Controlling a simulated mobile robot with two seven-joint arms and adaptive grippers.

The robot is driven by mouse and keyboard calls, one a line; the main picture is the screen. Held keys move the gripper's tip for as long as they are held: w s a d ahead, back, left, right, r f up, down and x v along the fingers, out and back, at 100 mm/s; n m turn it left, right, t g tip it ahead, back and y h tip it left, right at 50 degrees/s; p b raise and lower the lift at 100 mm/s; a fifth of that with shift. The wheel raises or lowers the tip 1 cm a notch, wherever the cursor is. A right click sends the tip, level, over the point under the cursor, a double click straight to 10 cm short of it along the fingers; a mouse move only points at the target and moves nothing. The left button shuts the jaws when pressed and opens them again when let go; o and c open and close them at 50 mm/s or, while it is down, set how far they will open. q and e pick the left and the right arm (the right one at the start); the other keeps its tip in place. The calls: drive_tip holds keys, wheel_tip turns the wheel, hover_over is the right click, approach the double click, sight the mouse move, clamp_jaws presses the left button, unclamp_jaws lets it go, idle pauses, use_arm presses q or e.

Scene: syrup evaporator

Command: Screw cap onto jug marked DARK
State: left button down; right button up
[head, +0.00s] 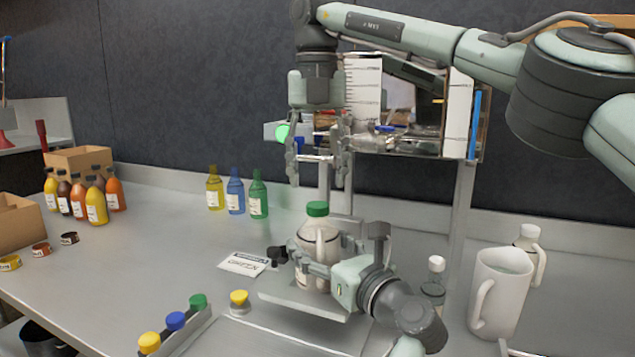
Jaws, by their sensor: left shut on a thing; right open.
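A pale jug (326,243) stands upright on a small grey plate (311,304), with a green cap (318,209) on its mouth. I cannot tell how tightly the cap sits, and no marking on the jug is readable. My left gripper (322,256) is shut on the jug, around its body, hiding part of its lower front. My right gripper (318,180) is open and empty, pointing down above the green cap and apart from it.
A white card (243,264) lies left of the jug. Colored bottles (235,194) stand behind.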

sight(318, 204)
drive_tip(key=shift+c, duration=0.2)
drive_tip(key=n, duration=0.2)
drive_tip(key=r+n, duration=0.1)
drive_tip(key=n, duration=0.2)
drive_tip(key=shift+s+a+r, duration=0.1)
drive_tip(key=shift+s+a, duration=0.05)
drive_tip(key=shift+r+n, duration=0.2)
drive_tip(key=shift+n, duration=1)
drive_tip(key=n, duration=0.4)
drive_tip(key=shift+r+n, duration=0.3)
drive_tip(key=shift+r, duration=0.1)
drive_tip(key=n, duration=0.2)
drive_tip(key=r+n, duration=0.1)
drive_tip(key=n, duration=0.2)
drive_tip(key=shift+n, duration=0.3)
drive_tip(key=shift+w+d+f, duration=0.1)
drive_tip(key=shift+f, duration=1.9)
drive_tip(key=shift+w+d+f, duration=0.1)
drive_tip(key=shift+f, duration=1.9)
